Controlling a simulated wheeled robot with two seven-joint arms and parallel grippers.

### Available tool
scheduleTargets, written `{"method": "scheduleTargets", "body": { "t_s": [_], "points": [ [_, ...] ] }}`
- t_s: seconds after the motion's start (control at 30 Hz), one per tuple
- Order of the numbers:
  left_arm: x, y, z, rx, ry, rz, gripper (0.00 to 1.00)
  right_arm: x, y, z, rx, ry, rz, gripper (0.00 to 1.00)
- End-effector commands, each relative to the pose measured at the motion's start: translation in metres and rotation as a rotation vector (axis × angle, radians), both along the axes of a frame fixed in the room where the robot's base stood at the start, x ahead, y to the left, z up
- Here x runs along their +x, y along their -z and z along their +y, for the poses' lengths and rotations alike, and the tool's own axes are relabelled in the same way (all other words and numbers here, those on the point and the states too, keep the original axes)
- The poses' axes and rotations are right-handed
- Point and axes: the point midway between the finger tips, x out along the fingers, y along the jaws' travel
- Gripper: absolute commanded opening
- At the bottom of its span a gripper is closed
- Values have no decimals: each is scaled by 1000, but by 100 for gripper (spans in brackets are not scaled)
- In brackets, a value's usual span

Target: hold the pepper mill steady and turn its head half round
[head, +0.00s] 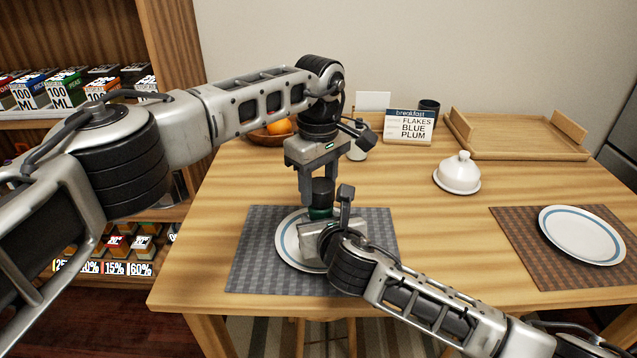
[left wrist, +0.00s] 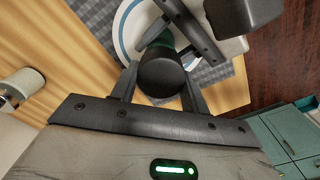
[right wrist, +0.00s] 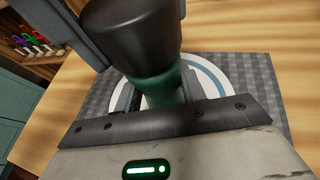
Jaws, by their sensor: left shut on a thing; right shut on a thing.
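The pepper mill, with a black head (head: 322,190) and a green body (head: 319,213), stands upright over a white plate with a blue ring (head: 285,243). My left gripper (head: 321,188) comes down from above and is shut on the black head, which also shows in the left wrist view (left wrist: 161,73). My right gripper (head: 325,222) comes in low from the right and is shut on the green body, seen in the right wrist view (right wrist: 163,88). The mill's foot is hidden by my right gripper.
The plate lies on a grey placemat (head: 245,265). A white lidded dish (head: 457,175), a menu sign (head: 409,127), a dark cup (head: 429,108), a wooden tray (head: 515,140) and a fruit bowl (head: 268,136) stand behind. Another plate (head: 582,235) lies at right on a brown mat (head: 510,225).

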Motion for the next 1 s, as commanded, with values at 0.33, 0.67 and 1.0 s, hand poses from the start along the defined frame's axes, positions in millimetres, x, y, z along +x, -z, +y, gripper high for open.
{"method": "scheduleTargets", "body": {
  "t_s": [0.33,0.67,1.0],
  "points": [
    [0,-2,0,-1,9,-1,22,0,2,-1,-3,1,4,12],
    [0,-1,0,-1,8,-1,67,-1,2,-1,-3,1,4,12],
    [1,-23,0,-2,7,-4,67,-1,2,0,-2,1,4,12]
  ]
}}
